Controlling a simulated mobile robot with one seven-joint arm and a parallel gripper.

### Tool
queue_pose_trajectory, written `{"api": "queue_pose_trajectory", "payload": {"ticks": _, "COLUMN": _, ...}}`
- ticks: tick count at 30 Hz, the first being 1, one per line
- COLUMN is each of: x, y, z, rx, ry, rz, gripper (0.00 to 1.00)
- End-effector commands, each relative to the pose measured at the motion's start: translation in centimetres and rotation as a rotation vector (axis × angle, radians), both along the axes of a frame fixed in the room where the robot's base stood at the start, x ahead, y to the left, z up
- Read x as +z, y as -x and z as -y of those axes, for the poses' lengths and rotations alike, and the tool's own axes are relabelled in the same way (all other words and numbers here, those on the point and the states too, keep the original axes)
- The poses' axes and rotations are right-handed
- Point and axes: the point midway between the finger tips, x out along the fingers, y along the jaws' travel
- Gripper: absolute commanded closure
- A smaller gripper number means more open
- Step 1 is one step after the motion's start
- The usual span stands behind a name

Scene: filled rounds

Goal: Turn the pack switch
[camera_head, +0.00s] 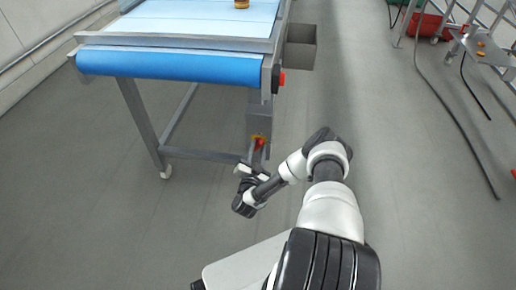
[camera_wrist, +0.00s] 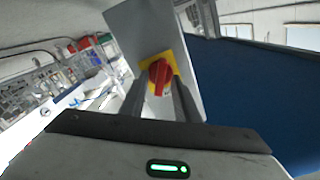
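The pack switch is a red rotary knob (camera_wrist: 160,76) on a yellow plate, fixed to the face of a grey box (camera_wrist: 130,28). In the head view the same knob (camera_head: 259,142) shows small, low on the box under the conveyor's right end. My gripper (camera_wrist: 160,88) is open, its two dark fingers apart on the left and right of the knob. The knob looks upright, slightly tilted. I cannot tell whether the fingers touch it. In the head view my gripper (camera_head: 256,166) is close below the switch, partly hidden by my wrist.
The conveyor with a blue belt end (camera_head: 170,66) stands above and left of the switch. A red button (camera_head: 282,78) sits on its right end near a grey bin (camera_head: 301,46).

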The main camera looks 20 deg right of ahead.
Motion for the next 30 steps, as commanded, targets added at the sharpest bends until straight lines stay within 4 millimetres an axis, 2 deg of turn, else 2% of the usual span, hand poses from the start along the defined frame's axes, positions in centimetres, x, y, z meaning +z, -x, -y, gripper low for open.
{"api": "queue_pose_trajectory", "payload": {"ticks": 3, "x": -0.01, "y": 0.01, "z": -0.01, "rx": 0.000, "ry": 0.000, "rz": 0.000, "gripper": 0.71}}
{"api": "queue_pose_trajectory", "payload": {"ticks": 9, "x": 0.00, "y": 0.00, "z": -0.02, "rx": 0.000, "ry": 0.000, "rz": 0.000, "gripper": 1.00}}
{"api": "queue_pose_trajectory", "payload": {"ticks": 20, "x": 0.17, "y": -0.07, "z": -0.12, "rx": 0.003, "ry": 0.038, "rz": -0.025, "gripper": 1.00}}
{"api": "queue_pose_trajectory", "payload": {"ticks": 30, "x": 0.37, "y": -0.19, "z": -0.25, "rx": 0.005, "ry": 0.218, "rz": -0.142, "gripper": 1.00}}
